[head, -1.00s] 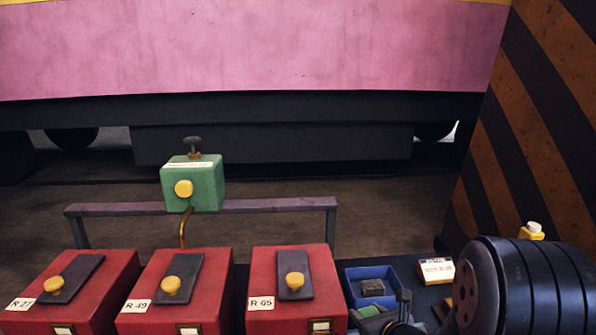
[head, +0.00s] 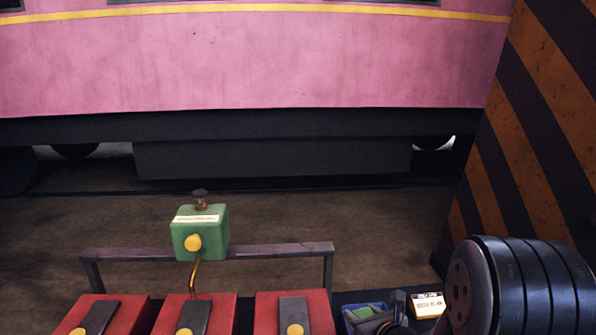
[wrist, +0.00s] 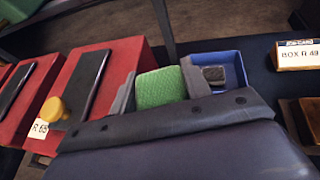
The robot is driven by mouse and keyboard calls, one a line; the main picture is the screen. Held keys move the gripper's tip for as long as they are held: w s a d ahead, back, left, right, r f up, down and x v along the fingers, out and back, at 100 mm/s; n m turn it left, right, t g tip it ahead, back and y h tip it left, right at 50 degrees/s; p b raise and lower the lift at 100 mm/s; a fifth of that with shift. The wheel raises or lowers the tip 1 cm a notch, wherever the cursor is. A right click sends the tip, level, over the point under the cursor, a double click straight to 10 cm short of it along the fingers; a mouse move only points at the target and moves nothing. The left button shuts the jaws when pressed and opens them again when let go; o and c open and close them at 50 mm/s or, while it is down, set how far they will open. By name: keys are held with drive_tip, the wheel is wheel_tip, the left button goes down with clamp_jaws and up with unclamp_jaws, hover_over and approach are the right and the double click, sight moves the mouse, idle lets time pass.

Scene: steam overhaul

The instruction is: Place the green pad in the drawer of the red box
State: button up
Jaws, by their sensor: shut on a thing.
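The green pad (wrist: 160,87) stands between the two grey fingers of my gripper (wrist: 158,90) in the wrist view. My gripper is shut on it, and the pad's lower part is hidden. In the head view, the green pad (head: 362,312) shows at the blue tray. Red boxes (head: 113,311), (head: 215,309), (head: 312,307) stand in a row at the bottom left and middle. The wrist view shows one red box (wrist: 122,60) labelled R 65, left of my gripper. No drawer front shows clearly now.
The blue tray (wrist: 236,62) holds a small dark block (wrist: 214,75). A card (wrist: 299,53) reading BOX R 49 stands to the right. A green block with a yellow knob (head: 199,232) sits by a rail (head: 280,251) behind the boxes.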

sight(363, 311)
drive_tip(key=shift+r+p, duration=1.1)
drive_tip(key=shift+r, duration=0.65)
drive_tip(key=shift+r, duration=0.1)
